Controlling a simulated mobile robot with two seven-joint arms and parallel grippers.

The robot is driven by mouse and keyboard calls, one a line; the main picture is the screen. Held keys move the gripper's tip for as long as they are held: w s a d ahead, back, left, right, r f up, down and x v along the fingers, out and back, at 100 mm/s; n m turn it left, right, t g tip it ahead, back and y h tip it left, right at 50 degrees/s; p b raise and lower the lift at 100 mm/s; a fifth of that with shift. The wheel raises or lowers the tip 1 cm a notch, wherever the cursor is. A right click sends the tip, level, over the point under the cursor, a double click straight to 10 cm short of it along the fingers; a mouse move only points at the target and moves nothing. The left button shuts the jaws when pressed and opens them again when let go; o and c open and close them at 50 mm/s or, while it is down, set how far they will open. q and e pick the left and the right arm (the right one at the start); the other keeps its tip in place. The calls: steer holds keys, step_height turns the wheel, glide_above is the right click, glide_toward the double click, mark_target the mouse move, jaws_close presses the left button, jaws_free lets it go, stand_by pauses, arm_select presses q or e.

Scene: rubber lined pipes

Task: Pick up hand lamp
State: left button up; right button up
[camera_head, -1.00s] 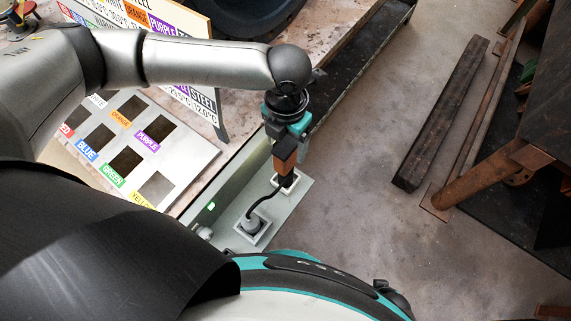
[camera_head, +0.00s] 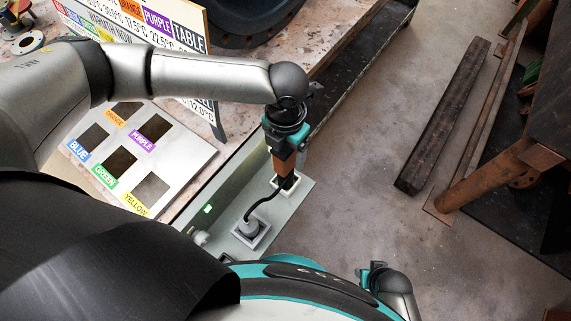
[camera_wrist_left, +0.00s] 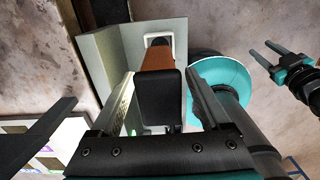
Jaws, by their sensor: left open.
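The hand lamp (camera_head: 283,166) has an orange-brown grip and a black end. It stands upright in a pale square holder on a grey-green shelf (camera_head: 222,208). A black cord runs from its foot to a grey plug (camera_head: 249,226). My left gripper (camera_head: 285,148) is over the lamp's upper end. In the left wrist view the open left gripper (camera_wrist_left: 162,98) has one finger on each side of the lamp (camera_wrist_left: 158,58), with gaps showing. My right gripper (camera_head: 368,274) is low at the right, away from the lamp; the left wrist view shows its fingers apart and empty (camera_wrist_left: 268,52).
A panel with coloured labels and square openings (camera_head: 185,158) lies left of the shelf, below a lettered sign (camera_head: 150,25). A dark beam (camera_head: 445,115) lies on the floor at the right, near a rusty pipe frame (camera_head: 490,175). The floor between is clear.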

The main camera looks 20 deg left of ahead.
arm_select(q)
steer(key=shift+f, duration=0.25)
steer(key=shift+c, duration=0.4)
jaws_close()
stand_by(0.9)
